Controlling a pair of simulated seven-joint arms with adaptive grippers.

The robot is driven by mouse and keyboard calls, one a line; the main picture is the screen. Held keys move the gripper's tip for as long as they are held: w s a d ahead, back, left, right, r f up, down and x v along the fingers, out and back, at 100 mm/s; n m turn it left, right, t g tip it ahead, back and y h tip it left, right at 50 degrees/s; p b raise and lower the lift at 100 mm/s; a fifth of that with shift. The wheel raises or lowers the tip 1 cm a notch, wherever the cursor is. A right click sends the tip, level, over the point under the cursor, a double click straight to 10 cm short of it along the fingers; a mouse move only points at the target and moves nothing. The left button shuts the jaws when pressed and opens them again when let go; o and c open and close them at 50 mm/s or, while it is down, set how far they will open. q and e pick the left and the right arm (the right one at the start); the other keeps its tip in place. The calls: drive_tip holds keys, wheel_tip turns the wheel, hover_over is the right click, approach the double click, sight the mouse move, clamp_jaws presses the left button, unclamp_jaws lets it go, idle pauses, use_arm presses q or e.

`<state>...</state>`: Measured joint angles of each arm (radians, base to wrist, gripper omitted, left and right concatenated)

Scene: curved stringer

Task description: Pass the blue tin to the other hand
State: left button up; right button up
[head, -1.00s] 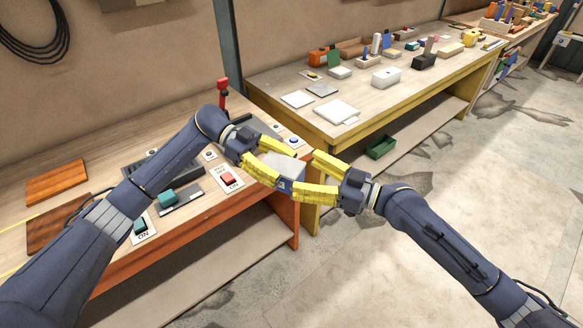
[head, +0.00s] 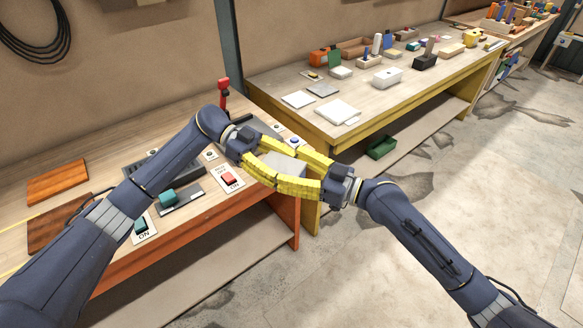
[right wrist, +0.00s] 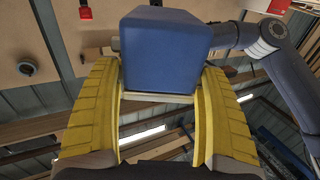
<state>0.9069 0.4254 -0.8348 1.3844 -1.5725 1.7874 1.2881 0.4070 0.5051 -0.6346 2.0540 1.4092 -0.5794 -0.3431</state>
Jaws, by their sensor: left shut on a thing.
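The blue tin (right wrist: 165,50) is a boxy block with a plain blue face in the right wrist view. My left gripper (head: 268,156) is shut on the tin from the left. My right gripper (head: 292,170) faces it from the right, its fingers apart on either side of the tin. In the right wrist view my right gripper's fingertips (right wrist: 160,70) flank the tin; I cannot tell whether they touch it.
The wooden bench (head: 100,158) with switches and a red lever (head: 223,92) lies left and below. A yellow-edged table (head: 360,85) with several blocks and boxes stands behind. A green bin (head: 381,148) sits under it. Open floor lies to the right.

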drive_tip(key=c, duration=1.3)
use_arm(q)
drive_tip(key=o, duration=1.6)
use_arm(e)
drive_tip(key=shift+c, duration=0.2)
